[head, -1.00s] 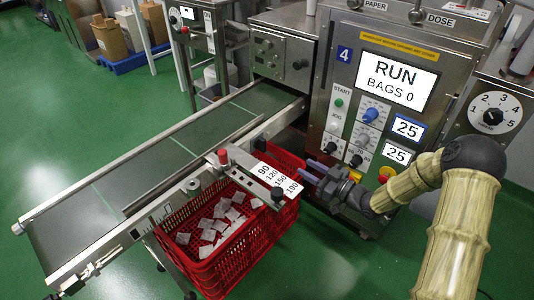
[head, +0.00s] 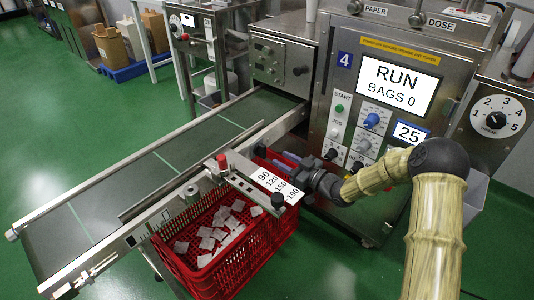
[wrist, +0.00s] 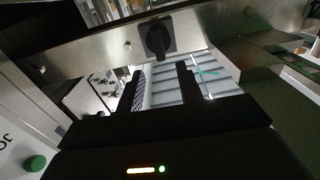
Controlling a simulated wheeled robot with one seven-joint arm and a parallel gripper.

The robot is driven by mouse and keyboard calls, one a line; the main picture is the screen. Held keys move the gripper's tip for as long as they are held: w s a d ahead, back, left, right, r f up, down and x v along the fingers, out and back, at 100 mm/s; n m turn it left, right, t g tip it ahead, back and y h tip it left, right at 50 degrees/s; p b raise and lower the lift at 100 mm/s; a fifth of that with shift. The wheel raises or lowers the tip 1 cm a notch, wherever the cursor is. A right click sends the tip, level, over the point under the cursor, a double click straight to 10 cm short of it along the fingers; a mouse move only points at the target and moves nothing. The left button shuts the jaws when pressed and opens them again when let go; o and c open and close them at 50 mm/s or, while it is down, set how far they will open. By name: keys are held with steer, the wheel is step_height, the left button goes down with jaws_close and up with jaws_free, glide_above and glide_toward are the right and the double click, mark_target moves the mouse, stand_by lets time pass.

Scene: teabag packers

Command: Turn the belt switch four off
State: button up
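A black rotary knob (wrist: 157,38) sits on a bare metal rail at the top of the wrist view. No label on it can be read. In the head view a small dark knob (head: 260,150) shows on the near side rail of the conveyor, probably the same one. My gripper (head: 283,158) is beside that rail, right of the knob and above the red crate. In the wrist view my gripper (wrist: 160,85) is open, its two dark fingers spread and empty. The fingertips lie below the knob in the picture, with a gap that is hard to judge.
The machine marked 4 (head: 345,62) reads RUN, BAGS 0. A scale plate (head: 275,183) with a knob stands close to my gripper. Green floor is free at left.

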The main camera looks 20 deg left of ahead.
mark_target(265, 150)
steer(key=b+x, duration=0.1)
steer(key=x, duration=0.6)
steer(key=shift+w+a, duration=0.15)
steer(key=shift+a, duration=0.2)
jaws_close()
